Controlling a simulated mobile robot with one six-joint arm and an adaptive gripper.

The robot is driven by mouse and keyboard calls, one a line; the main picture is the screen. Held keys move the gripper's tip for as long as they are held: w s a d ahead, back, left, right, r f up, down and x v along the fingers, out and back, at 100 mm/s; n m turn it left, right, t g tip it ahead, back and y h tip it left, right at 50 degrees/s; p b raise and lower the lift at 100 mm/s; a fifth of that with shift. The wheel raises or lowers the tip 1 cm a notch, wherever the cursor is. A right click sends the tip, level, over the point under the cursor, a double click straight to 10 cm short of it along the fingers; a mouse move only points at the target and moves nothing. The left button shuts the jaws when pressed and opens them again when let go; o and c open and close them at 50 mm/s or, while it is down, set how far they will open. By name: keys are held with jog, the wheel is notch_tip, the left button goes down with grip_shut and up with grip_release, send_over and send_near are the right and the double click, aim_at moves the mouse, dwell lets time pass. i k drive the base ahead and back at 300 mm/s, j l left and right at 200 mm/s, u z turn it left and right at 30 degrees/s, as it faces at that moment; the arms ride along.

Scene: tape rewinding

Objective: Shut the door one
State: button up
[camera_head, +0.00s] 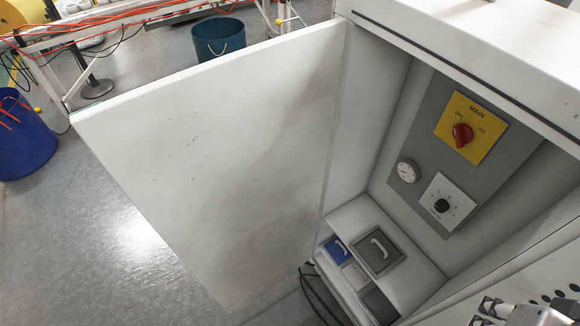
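The white cabinet door (215,160) stands wide open, hinged along the left side of the cabinet (455,28) and swung out to the left. Its inner face shows grey smudges. Nothing touches it in view. Inside the cabinet is a grey panel with a yellow MAIN switch plate (472,127) and red knob, a round gauge and a black dial. At the bottom right edge, a grey metal part (510,312) shows, perhaps of my arm. I cannot see gripper fingers.
Blue and grey handled covers (380,252) lie at the cabinet's bottom, with black cables beside them. A blue bin (24,135) and a teal bucket (218,40) stand on the floor. Floor left of the door (110,225) is clear.

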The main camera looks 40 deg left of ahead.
aim_at(225, 157)
jog(key=k+j+z, duration=0.1)
jog(key=j, duration=0.4)
jog(key=k+j+z, duration=0.1)
jog(key=k+j, duration=0.15)
jog(key=j, duration=0.25)
jog(key=k+j, duration=0.2)
jog(key=j, duration=0.25)
jog(key=k+j+z, duration=0.15)
jog(key=j, duration=0.35)
jog(key=k+j+z, duration=0.1)
jog(key=k+j, duration=0.15)
jog(key=j, duration=0.2)
jog(key=k+j+z, duration=0.1)
jog(key=j, duration=0.35)
jog(key=k+j+z, duration=0.1)
jog(key=k+j, duration=0.25)
jog(key=k+j+u, duration=0.1)
jog(key=u, duration=0.15)
jog(key=k+j+u, duration=0.1)
jog(key=k+u, duration=0.2)
jog(key=i, duration=0.05)
